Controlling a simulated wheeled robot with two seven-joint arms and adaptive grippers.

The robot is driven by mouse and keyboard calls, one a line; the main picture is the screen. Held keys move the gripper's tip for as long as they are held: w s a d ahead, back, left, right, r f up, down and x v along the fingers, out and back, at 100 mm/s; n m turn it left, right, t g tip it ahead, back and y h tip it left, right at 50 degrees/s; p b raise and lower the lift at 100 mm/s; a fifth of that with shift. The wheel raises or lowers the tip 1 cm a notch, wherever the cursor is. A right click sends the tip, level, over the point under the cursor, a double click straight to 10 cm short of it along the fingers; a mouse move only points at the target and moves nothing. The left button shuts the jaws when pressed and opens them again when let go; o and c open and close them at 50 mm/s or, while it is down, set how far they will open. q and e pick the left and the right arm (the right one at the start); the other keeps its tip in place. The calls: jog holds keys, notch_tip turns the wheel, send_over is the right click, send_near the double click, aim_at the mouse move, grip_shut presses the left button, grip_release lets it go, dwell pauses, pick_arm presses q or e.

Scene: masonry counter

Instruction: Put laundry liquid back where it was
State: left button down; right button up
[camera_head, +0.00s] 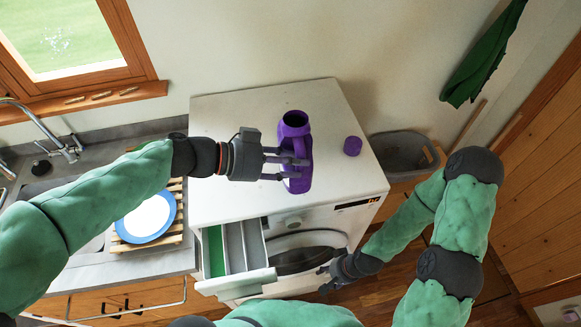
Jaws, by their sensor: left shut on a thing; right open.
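The laundry liquid is a purple bottle (296,130) with an open, dark mouth at its top. It is over the front part of the white washing machine's top (235,120); I cannot tell whether it touches the surface. My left gripper (296,168) comes in from the left and is shut on the bottle, its fingers across the bottle's side. A purple cap (352,146) sits apart on the machine top, right of the bottle. My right gripper (328,279) is open and low in front of the machine door.
The detergent drawer (240,279) is pulled out, with a green-lined compartment at left. The round door (305,255) is below the panel. A grey basket (402,152) stands right of the machine. A blue-rimmed plate (148,218) lies on a wooden rack at left.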

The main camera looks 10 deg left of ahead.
pick_arm(q)
jog(key=w, duration=0.1)
jog(key=w+f, duration=0.1)
jog(key=w, duration=0.2)
jog(key=shift+w+d+f+p, duration=0.2)
jog(key=shift+w+f+p, duration=0.1)
jog(key=shift+w+f, duration=0.1)
jog(key=w+f, duration=0.4)
jog(key=f, duration=0.1)
jog(key=shift+w+d, duration=0.2)
jog(key=shift+w, duration=0.05)
jog(key=shift+w+f, duration=0.25)
jog(key=shift+f, duration=0.25)
jog(key=shift+f+p, duration=0.3)
jog(key=shift+f, duration=1.2)
jog(key=c, duration=0.9)
grip_release()
jog(key=shift+s+d+f, duration=0.1)
jog(key=shift+s+f, duration=0.05)
jog(key=shift+f, duration=0.05)
jog(key=shift+o, duration=0.2)
